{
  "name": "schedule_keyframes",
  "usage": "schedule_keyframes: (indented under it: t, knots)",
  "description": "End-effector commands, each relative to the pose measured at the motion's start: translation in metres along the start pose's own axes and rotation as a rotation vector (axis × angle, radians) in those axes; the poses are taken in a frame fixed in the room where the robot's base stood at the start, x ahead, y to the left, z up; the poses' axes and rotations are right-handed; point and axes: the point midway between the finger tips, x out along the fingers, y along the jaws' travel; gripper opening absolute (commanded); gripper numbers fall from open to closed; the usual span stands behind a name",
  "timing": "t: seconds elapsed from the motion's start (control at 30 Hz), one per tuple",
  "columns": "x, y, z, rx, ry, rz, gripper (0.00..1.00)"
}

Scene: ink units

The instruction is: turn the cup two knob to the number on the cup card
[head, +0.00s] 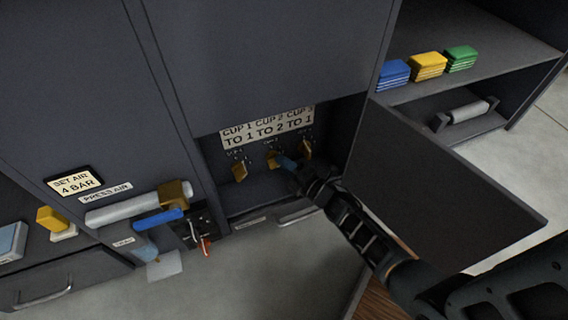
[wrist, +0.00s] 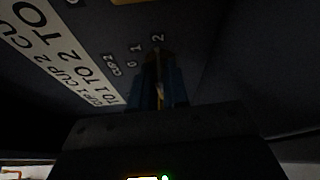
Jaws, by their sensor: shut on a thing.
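The cup card (head: 268,128) is a pale plate in the open recess, reading CUP 1 TO 1, CUP 2 TO 2, CUP 3 TO 1. My gripper (head: 283,162) is shut on the middle one, the cup two knob (head: 272,159). In the wrist view, the cup two knob (wrist: 159,62) shows between my blue fingers (wrist: 160,90), beside a CUP 2 label with 0, 1 and 2. Its visible end lies just under the 2 (wrist: 158,39). The fingers hide part of it.
The cup 1 knob (head: 239,171) and cup 3 knob (head: 304,150) stand close on either side. An open dark door panel (head: 445,190) is right of my arm. Coloured blocks (head: 428,65) sit on the right shelf.

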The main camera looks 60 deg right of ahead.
Motion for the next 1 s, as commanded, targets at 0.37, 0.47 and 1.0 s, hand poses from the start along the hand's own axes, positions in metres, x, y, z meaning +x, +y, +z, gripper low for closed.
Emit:
schedule_keyframes:
  t: [0.37,0.47,1.0]
  knots:
    - [-0.0003,-0.0031,-0.0002,0.100,0.000,0.040,0.00]
    - [-0.0003,-0.0034,-0.0003,0.106,0.000,0.042,0.00]
    - [-0.0003,-0.0033,-0.0004,0.107,0.000,0.042,0.34]
